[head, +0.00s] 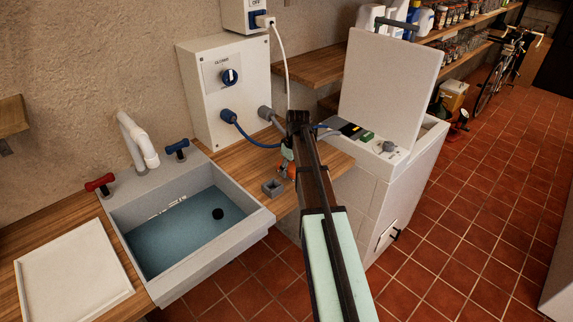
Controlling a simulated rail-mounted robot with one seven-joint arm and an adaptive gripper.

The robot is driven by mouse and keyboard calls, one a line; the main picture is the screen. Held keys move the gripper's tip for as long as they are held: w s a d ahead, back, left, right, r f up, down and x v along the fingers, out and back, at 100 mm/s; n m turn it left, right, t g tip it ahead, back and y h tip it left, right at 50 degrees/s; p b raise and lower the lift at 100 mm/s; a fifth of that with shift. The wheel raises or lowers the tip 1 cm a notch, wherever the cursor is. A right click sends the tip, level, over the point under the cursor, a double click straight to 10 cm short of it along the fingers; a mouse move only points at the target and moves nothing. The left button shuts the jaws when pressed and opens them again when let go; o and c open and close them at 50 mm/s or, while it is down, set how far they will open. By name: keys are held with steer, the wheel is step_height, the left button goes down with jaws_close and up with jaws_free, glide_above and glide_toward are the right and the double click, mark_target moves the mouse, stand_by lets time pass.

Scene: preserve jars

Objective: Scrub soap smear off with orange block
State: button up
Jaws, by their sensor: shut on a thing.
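The orange block (283,170) shows as a small orange patch above the wooden counter, to the right of the sink (245,222). My gripper (287,162) is at it, mostly hidden behind my dark and pale green arm, and is shut on the block. I cannot tell whether the block touches the counter. White streaks (168,206), which look like the soap smear, lie inside the basin near its back wall. The gripper is outside the basin, up and to the right of these streaks.
A small grey square holder (272,187) sits on the counter (253,180) between sink and arm. A white tap (138,140), red handle (99,183) and blue handle (177,148) stand behind the basin. A white washing machine (375,185) with raised lid is at right.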

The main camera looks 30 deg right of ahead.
steer(key=s, duration=0.2)
steer(key=s+d, duration=0.1)
steer(key=s, duration=0.1)
steer(key=shift+r+p, duration=0.2)
steer(key=shift+p, duration=0.3)
steer(key=shift+w+a+f, duration=0.1)
steer(key=shift+w+a, duration=0.05)
steer(key=shift+w, duration=0.5)
steer(key=shift+w+a+f, duration=0.1)
steer(key=shift+w, duration=0.5)
steer(key=shift+w+a, duration=0.4)
steer(key=shift+w, duration=0.9)
steer(key=shift+w+a, duration=0.4)
steer(key=shift+w, duration=0.95)
steer(key=shift+w+a, duration=0.4)
steer(key=shift+w, duration=0.9)
step_height(320, 180, up, 3)
steer(key=shift+s+r+p, duration=0.15)
steer(key=shift+r+p, duration=0.05)
steer(key=shift+p, duration=0.65)
steer(key=shift+r+p, duration=1.2)
steer(key=shift+r, duration=1.2)
